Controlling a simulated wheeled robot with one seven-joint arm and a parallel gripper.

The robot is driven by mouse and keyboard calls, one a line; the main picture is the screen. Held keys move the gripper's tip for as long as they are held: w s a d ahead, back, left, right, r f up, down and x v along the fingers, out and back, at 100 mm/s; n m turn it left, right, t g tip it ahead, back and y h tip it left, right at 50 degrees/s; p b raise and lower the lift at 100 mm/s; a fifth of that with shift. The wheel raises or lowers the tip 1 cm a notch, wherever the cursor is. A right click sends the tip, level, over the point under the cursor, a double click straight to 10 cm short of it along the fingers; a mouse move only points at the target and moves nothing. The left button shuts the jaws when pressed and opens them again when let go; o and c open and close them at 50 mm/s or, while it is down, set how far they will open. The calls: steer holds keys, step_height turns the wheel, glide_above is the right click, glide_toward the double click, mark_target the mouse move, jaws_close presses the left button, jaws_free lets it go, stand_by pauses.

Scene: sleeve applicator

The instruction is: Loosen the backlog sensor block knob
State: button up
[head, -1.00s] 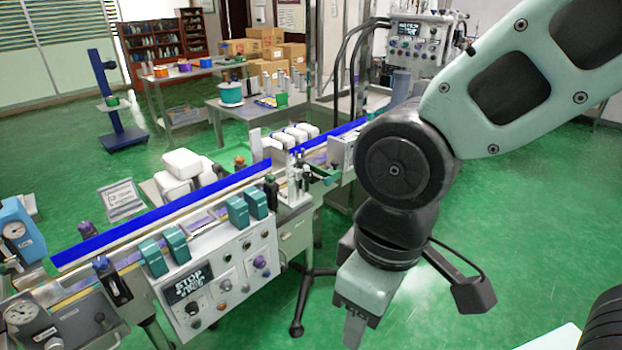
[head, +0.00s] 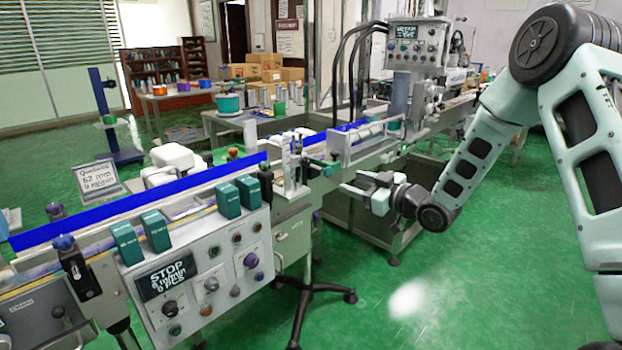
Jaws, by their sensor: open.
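My gripper (head: 358,184) is open and empty, with its fingers pointing left. It is to the right of the conveyor's small upright fixture (head: 289,168), apart from it in the picture. Dark and metal clamp parts stand on the conveyor there, including a dark knob-topped post (head: 266,182). A dark block with a blue-purple knob (head: 63,242) stands at the conveyor's near left. I cannot tell which of these is the backlog sensor block; no label for it is readable.
The conveyor with a blue rail (head: 140,205) runs from lower left to upper right. Teal boxes (head: 228,200) stand above a control panel (head: 205,283) with a STOP display. A machine cabinet (head: 380,225) stands behind my gripper. Green floor (head: 440,290) is free at right.

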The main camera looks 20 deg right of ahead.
steer(key=p, duration=0.3)
glide_toward(308, 163)
steer(key=shift+t, duration=0.3)
steer(key=x, duration=0.9)
steer(key=shift+f, duration=0.25)
steer(key=shift+b, duration=0.35)
steer(key=c, duration=1)
